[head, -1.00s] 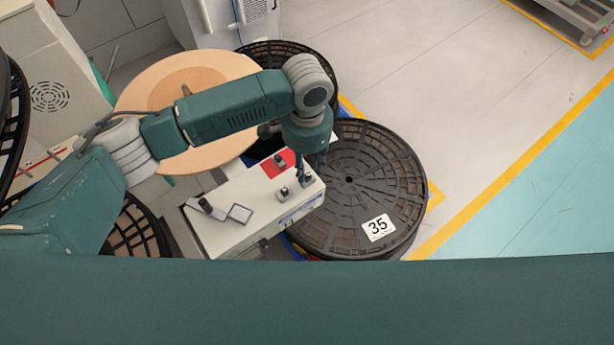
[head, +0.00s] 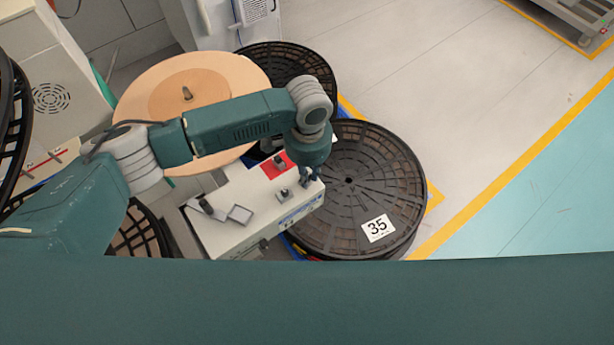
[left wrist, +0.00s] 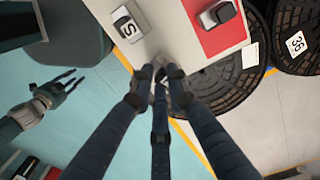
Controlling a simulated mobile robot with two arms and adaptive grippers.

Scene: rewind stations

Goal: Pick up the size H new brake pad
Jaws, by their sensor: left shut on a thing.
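My left gripper (head: 309,176) is at the right end of the cream machine top, and its fingers (left wrist: 160,82) are closed together on a small brake pad. The fingers hide most of that pad, and its letter cannot be read. I cannot tell whether it is clear of the surface. A brake pad labelled S (left wrist: 127,27) sits beside the gripper; it also shows in the head view (head: 284,194). Another pad (head: 278,160) sits on the red patch, also in the left wrist view (left wrist: 216,15). My right gripper (left wrist: 62,88) shows with its fingers apart and empty.
A dark box and a grey square plate (head: 240,214) lie on the cream machine top (head: 225,238). A large black reel marked 35 (head: 400,190) stands close to its right. A wooden reel (head: 140,95) is behind. Open floor lies further right.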

